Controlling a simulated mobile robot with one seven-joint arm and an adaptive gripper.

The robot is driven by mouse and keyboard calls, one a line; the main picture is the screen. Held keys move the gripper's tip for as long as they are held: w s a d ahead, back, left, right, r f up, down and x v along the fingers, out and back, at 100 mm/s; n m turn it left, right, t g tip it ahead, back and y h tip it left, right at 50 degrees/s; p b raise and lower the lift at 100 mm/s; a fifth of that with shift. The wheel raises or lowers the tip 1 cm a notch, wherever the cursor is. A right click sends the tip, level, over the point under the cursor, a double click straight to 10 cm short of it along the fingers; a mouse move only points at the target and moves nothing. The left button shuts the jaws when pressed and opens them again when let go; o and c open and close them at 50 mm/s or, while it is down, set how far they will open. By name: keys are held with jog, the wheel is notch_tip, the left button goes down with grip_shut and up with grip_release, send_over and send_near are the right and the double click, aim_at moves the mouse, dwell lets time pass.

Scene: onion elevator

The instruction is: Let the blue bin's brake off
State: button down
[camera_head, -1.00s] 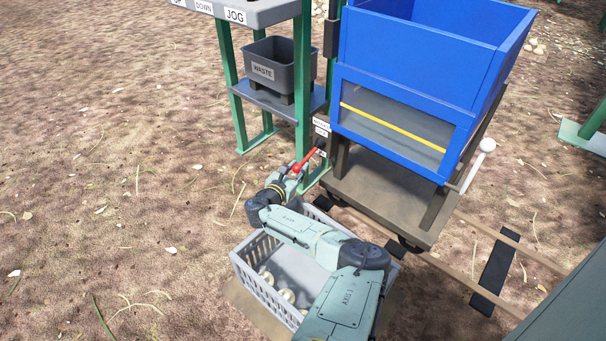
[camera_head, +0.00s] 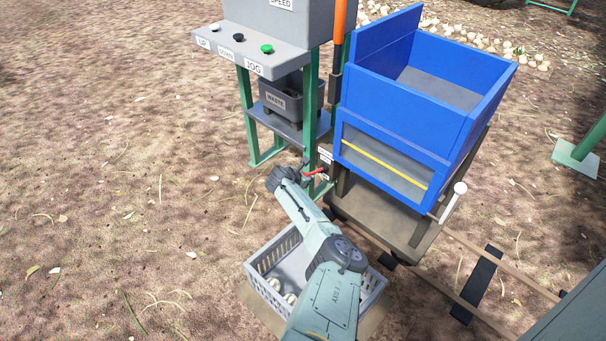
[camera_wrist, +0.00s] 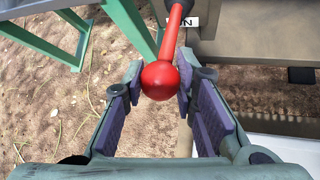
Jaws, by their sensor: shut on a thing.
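A red lever (camera_wrist: 172,35) with a round red knob (camera_wrist: 161,80) points toward me in the wrist view. My gripper (camera_wrist: 160,85) has its two fingers, with purple pads, on either side of the knob and is shut on it. In the head view the lever (camera_head: 315,173) shows small beside a green post, and my gripper (camera_head: 286,178) is at its left end. The blue bin (camera_head: 400,145) stands on a low brown cart on rails, right of the lever. A white-knobbed lever (camera_head: 453,200) is on the cart's right side, away from my gripper.
A grey crate (camera_head: 262,288) holding pale round things sits on the ground under my arm. The ground to the left is open.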

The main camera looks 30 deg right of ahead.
jog(key=shift+w+d+r+p, duration=0.1)
jog(key=shift+d+r+p, duration=0.1)
jog(key=shift+r, duration=0.2)
jog(key=shift+w+d+r+p, duration=0.1)
jog(key=shift+r+p, duration=0.1)
jog(key=shift+r, duration=0.15)
jog(key=c, duration=1.3)
grip_release()
jog(key=shift+s+a, duration=0.1)
jog(key=shift+s, duration=0.05)
jog(key=v, duration=1.1)
jog(key=shift+s+a+r, duration=0.2)
jog(key=shift+a+r, duration=0.05)
